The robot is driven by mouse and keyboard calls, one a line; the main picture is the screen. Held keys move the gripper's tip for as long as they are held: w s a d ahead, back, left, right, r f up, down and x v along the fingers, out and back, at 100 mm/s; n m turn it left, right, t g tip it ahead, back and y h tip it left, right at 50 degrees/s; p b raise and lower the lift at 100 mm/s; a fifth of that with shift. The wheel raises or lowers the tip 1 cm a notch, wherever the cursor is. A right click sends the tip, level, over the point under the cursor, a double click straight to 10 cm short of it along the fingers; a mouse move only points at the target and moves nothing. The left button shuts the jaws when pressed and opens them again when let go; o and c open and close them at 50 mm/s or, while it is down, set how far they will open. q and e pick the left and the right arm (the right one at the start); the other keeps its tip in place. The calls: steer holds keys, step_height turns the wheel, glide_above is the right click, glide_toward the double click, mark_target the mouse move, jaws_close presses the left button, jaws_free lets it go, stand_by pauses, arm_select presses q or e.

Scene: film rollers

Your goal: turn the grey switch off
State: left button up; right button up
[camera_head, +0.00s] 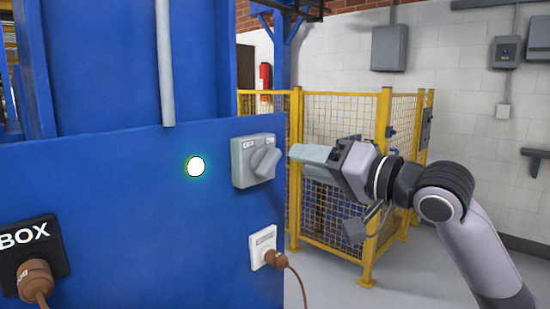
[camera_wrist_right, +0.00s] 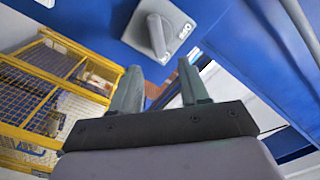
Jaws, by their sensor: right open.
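The grey switch (camera_head: 241,171) is a box mounted near the right edge of the blue panel. Its grey rotary knob (camera_head: 265,161) is tilted, its upper end leaning right toward the right-hand label; the labels are too small to read surely. The switch (camera_wrist_right: 178,20) and its knob (camera_wrist_right: 156,36) also show in the right wrist view, beyond the fingertips. My right gripper (camera_head: 298,160) is just right of the switch, apart from the knob. Its two fingers (camera_wrist_right: 160,67) are spread with nothing between them. My left gripper is out of view.
A round lamp (camera_head: 195,167) glows white with a green rim left of the switch. A white socket (camera_head: 258,240) with a brown plug (camera_head: 275,259) is below. A black BOX socket (camera_head: 22,262) is at lower left. A yellow mesh fence (camera_head: 340,108) stands behind my right arm.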

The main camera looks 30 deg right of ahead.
mark_target(279, 157)
steer(key=p+x, duration=0.1)
steer(key=x, duration=0.4)
steer(key=shift+w+a+r+p, duration=0.1)
steer(key=shift+w+a+p, duration=0.05)
steer(key=shift+w+p, duration=0.15)
steer(key=shift+w+a, duration=0.15)
steer(key=shift+w, duration=0.35)
jaws_close()
